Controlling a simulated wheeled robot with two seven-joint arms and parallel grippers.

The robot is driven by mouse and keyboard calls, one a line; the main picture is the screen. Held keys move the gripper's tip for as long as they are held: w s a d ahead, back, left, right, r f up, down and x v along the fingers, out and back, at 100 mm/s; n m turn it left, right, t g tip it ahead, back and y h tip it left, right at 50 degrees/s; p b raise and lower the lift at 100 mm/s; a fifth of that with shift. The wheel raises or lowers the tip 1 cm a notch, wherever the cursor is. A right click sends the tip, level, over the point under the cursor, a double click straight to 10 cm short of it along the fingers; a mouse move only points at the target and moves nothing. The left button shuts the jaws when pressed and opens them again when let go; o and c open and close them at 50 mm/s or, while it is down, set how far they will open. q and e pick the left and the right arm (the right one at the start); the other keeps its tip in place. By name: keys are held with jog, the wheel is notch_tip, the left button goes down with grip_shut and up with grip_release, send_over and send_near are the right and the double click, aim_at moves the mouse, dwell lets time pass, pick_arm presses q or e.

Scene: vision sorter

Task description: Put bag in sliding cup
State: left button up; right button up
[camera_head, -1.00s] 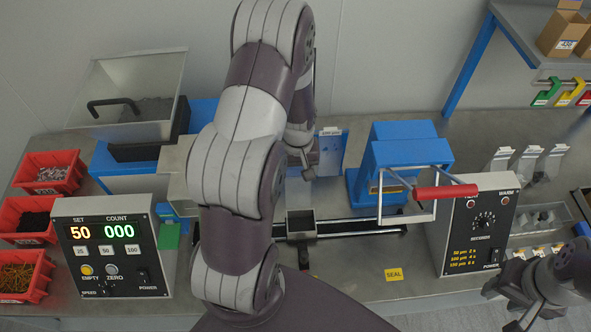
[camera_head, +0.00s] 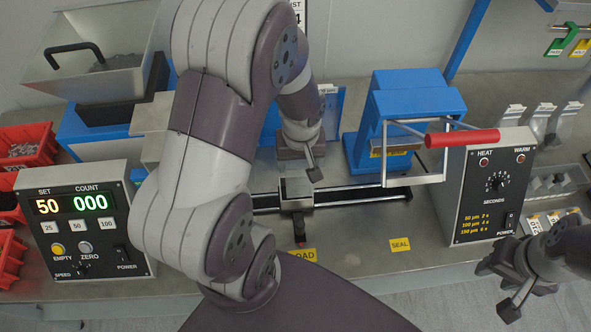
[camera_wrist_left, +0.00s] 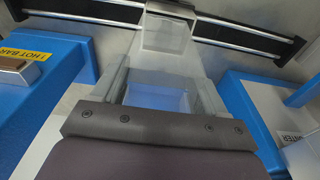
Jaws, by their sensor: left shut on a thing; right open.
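My left gripper (camera_head: 300,170) is just behind the sliding cup (camera_head: 296,190), a small grey metal box on the dark rail in the head view. In the left wrist view the cup (camera_wrist_left: 167,35) sits on its rail beyond the fingertips. There my left gripper (camera_wrist_left: 162,75) is shut on a clear, pale bag (camera_wrist_left: 158,98), through which blue shows. The bag is apart from the cup in that view; in the head view my gripper hides most of it. My right gripper (camera_head: 500,288) is open and empty at the lower right.
The blue sealer (camera_head: 410,105) with its red handle (camera_head: 462,138) stands right of the cup. The counter box (camera_head: 85,220) and hopper (camera_head: 105,60) are on the left. The heat control box (camera_head: 490,185) is on the right. The bench front is clear by the yellow SEAL label (camera_head: 400,244).

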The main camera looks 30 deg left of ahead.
pick_arm(q)
jog(key=shift+a+f, duration=0.3)
jog(key=shift+a, duration=0.2)
notch_tip(320, 180, down, 4)
jog(key=shift+s+r, duration=0.1)
jog(key=shift+r, duration=0.15)
jog(key=shift+f, duration=0.3)
jog(key=shift+f+b, duration=0.2)
jog(key=shift+b, duration=0.2)
jog(key=o, duration=1.5)
jog(key=shift+r, duration=0.1)
jog(key=shift+o, duration=0.2)
